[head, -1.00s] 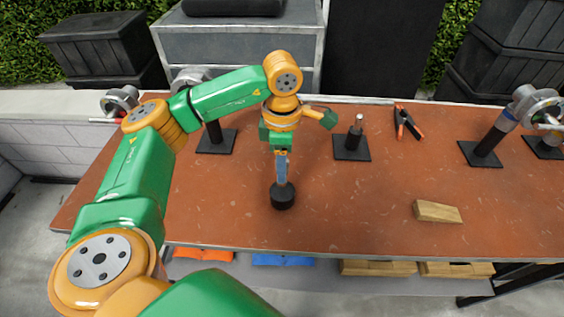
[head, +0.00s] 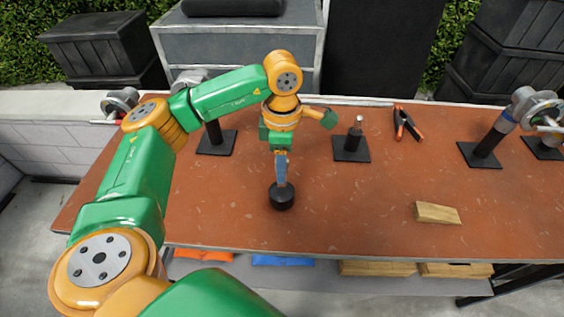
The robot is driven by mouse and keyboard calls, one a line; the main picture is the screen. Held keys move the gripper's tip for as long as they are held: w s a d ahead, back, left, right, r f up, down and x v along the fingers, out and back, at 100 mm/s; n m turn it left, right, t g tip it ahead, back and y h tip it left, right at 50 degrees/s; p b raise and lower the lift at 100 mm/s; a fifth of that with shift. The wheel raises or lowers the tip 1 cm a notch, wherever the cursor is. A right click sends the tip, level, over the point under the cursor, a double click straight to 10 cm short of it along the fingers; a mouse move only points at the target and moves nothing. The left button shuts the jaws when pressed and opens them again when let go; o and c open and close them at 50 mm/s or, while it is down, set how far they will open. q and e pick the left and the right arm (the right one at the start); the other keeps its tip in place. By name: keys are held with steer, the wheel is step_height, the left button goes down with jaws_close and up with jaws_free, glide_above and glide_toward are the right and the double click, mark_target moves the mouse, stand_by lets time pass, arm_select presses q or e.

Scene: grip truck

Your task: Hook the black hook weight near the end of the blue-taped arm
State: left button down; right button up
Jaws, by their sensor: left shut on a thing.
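The black hook weight (head: 282,200) is a dark round block near the middle of the table. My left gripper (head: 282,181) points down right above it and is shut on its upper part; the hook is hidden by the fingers. I cannot tell whether the weight touches the table. My right gripper is not in view.
A short black stand (head: 351,144) with a metal pin, an orange-tipped clamp (head: 407,123) and a wooden block (head: 437,213) lie between weight and right-hand stand. Another stand (head: 216,140) is at the left. The brown tabletop (head: 350,210) is clear around the weight.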

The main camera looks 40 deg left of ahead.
arm_select(q)
steer(key=shift+r+p, duration=0.45)
steer(key=shift+r, duration=0.4)
steer(key=shift+w+a+p, duration=0.2)
steer(key=shift+w+a, duration=0.25)
steer(key=shift+w, duration=0.3)
steer(key=shift+w+a+p, duration=0.15)
steer(key=shift+w+a, duration=0.3)
steer(key=shift+w, duration=0.3)
steer(key=shift+w+a+p, duration=0.2)
steer(key=shift+w+a, duration=0.25)
steer(key=shift+w, duration=0.3)
